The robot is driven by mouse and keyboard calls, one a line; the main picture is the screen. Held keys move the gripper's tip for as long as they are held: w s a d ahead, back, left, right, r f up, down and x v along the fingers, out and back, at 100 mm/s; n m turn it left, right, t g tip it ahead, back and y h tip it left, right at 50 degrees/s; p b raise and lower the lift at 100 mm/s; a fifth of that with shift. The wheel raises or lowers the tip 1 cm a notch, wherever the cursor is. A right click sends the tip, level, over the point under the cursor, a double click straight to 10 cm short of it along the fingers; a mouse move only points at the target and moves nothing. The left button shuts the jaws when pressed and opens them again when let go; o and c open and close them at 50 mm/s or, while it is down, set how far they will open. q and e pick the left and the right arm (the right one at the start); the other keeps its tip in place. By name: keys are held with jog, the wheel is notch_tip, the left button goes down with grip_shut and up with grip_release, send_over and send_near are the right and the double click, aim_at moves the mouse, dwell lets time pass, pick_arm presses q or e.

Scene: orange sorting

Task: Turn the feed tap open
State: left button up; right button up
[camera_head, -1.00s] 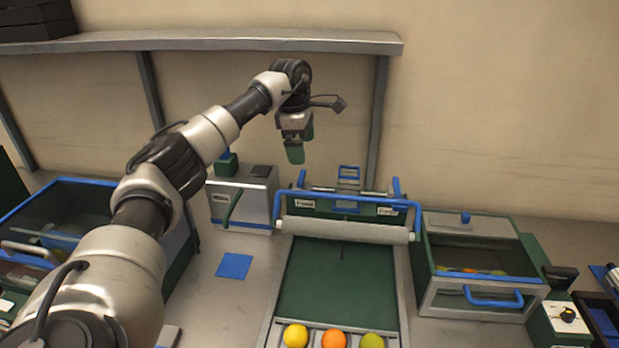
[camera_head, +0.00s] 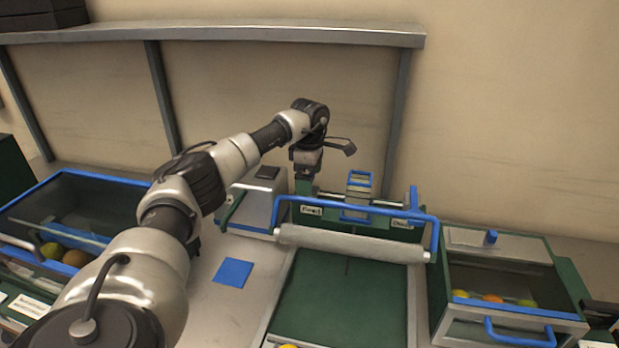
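The green feed panel (camera_head: 355,220) stands at the back of the belt, with a white label that seems to read "Feed" (camera_head: 311,210) on its left and another label (camera_head: 402,224) on its right. My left gripper (camera_head: 305,186) points down just above and behind the left label. It hides the blue tap handle on that side, and I cannot tell whether it touches the handle. Its fingers overlap in this view, so their opening is not clear. The blue handle on the right side (camera_head: 413,199) stands upright. My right gripper is out of view.
A blue bar (camera_head: 350,203) and a pale roller (camera_head: 350,243) cross in front of the panel. A metal box (camera_head: 260,200) stands close left of my gripper. Glass-fronted bins with fruit stand at left (camera_head: 75,180) and right (camera_head: 497,245). A shelf (camera_head: 220,36) runs above.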

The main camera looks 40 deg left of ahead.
pick_arm(q)
jog(key=shift+s+f, duration=0.15)
jog(key=shift+f, duration=0.35)
jog(key=shift+c, duration=1.1)
jog(key=c, duration=0.7)
jog(key=shift+o, duration=0.2)
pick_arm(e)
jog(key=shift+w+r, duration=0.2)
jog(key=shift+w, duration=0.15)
